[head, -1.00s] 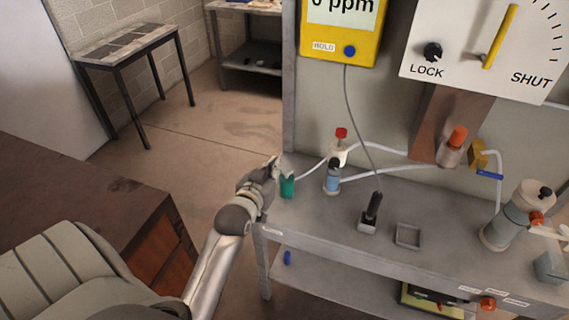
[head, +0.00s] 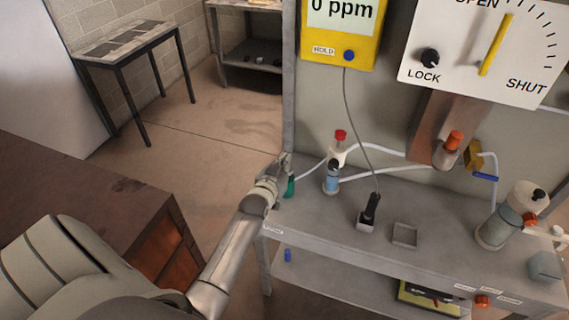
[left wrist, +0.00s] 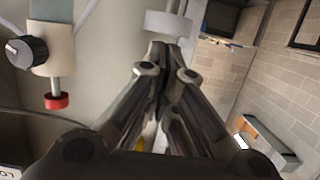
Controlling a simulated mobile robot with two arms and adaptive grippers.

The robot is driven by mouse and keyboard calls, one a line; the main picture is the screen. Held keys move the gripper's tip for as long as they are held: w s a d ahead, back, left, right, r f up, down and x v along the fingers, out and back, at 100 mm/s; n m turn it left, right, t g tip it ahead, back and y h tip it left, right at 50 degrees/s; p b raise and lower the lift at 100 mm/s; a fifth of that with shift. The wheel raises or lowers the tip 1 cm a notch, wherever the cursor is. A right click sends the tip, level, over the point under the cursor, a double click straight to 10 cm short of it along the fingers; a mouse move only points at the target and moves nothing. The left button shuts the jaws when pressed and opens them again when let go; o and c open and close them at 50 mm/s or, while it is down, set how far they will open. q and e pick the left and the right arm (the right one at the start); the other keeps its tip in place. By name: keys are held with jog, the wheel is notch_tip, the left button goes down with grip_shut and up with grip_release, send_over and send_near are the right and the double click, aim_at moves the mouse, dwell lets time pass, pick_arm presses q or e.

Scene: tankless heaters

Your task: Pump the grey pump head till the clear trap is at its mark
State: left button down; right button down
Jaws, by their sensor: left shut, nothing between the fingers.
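My left gripper (head: 285,162) is shut and empty at the left end of the bench, over a green pump body (head: 291,186). In the left wrist view, a pale grey disc on a stem, likely the pump head (left wrist: 168,23), lies just past the closed fingertips (left wrist: 165,48); I cannot tell whether they touch. The gripper hides the head in the head view. The likely clear trap (head: 332,180), holding blue liquid, stands right of the pump, below a cream fitting with a red cap (head: 340,134). Its mark is too small to read. My right gripper is not in view.
White tubing (head: 385,150) runs behind the trap. A black-handled probe in a holder (head: 367,220) and a small tray (head: 405,234) stand on the bench (head: 330,215). A large cylinder (head: 497,228) stands at right. A yellow meter (head: 340,50) and white dial panel (head: 470,60) hang above.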

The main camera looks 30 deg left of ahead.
pick_arm(q)
jog(key=shift+f, duration=0.2)
